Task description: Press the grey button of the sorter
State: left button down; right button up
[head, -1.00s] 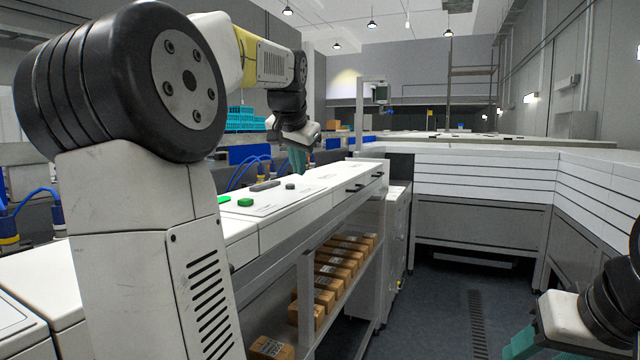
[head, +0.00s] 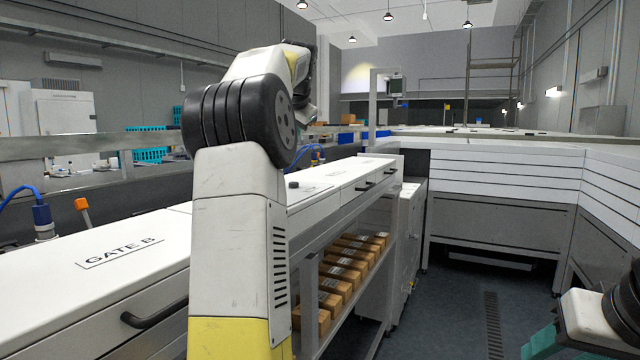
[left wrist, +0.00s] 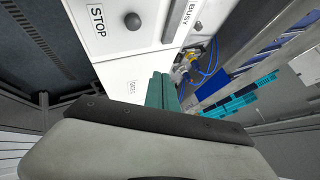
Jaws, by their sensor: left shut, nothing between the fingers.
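The grey button (head: 293,184) is a small dark round knob on the white sorter top (head: 340,176), just right of my left arm in the head view. In the left wrist view the grey button (left wrist: 132,21) sits beside a STOP label. My left gripper (left wrist: 160,80) shows there as teal fingers, shut and empty, apart from the button in the picture.
A grey bar (left wrist: 174,18) lies by a BUSY label. A white GATE B cover (head: 60,290) with a black handle (head: 150,314) is at the left front. Brown boxes (head: 340,275) stand on the shelf below. The dark floor (head: 455,310) at right is clear.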

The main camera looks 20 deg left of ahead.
aim_at(294, 183)
pick_arm(q)
jog(key=shift+f, duration=4.35)
jog(key=shift+f, duration=0.4)
jog(key=shift+f, duration=0.5)
jog(key=shift+r, duration=0.9)
jog(key=shift+r, duration=2.5)
